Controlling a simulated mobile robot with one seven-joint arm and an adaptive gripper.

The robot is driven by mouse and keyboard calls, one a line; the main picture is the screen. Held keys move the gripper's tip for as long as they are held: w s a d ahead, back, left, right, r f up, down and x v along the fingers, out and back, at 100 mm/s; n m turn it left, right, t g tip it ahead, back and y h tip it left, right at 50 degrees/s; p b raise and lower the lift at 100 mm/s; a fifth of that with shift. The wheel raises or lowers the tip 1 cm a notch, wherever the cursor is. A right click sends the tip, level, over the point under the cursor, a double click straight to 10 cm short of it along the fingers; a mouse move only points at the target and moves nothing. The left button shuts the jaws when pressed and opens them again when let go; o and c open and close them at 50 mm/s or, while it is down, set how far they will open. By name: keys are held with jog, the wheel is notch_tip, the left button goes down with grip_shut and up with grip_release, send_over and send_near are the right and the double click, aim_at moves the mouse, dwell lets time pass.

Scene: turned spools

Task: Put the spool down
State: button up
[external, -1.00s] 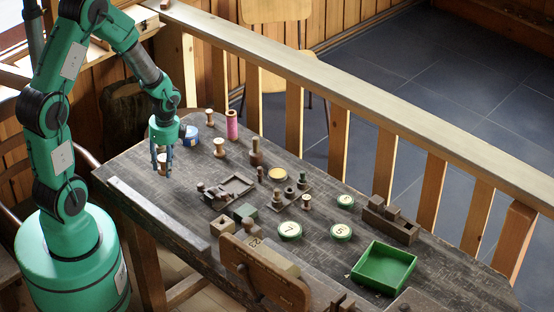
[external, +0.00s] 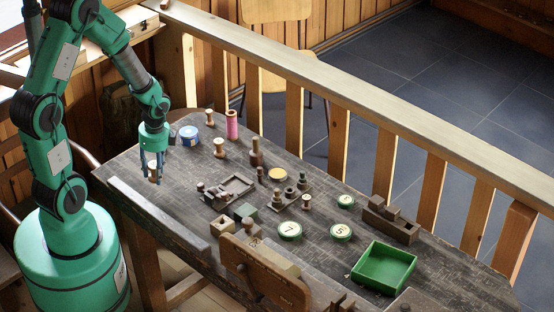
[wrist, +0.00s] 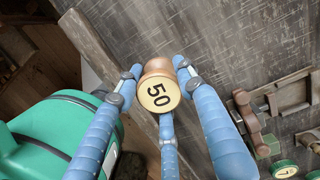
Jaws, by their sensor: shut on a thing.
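A wooden spool (external: 152,171) sits between the blue fingers of my gripper (external: 153,179) at the left end of the dark table (external: 177,183). In the wrist view the same spool (wrist: 159,93) shows its pale round end with a black "50". The fingers of my gripper (wrist: 158,84) close around it from several sides. The spool looks upright. I cannot tell whether its far end touches the table top.
Wooden spools (external: 219,148), a pink spool (external: 232,125) and a blue round tin (external: 188,138) stand to the right. A metal strip (external: 150,210) runs along the near edge. Numbered green discs (external: 290,231) and a green tray (external: 383,267) lie farther right.

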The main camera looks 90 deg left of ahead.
jog(key=shift+a, duration=0.1)
jog(key=a+r+p, duration=0.1)
jog(key=a+r, duration=0.1)
jog(key=a, duration=0.4)
jog(key=w+a+r+n+p, duration=0.1)
jog(key=a+r+p, duration=0.1)
jog(key=a, duration=0.5)
jog(key=shift+w+r+t, duration=0.25)
jog(key=shift+r+t, duration=0.05)
jog(key=b, duration=0.2)
send_over(196, 133)
jog(key=shift+d+f, duration=0.1)
jog(key=shift+f, duration=0.7)
jog(key=shift+f+b, duration=0.3)
jog(key=shift+f, duration=1.45)
jog(key=shift+f, duration=0.1)
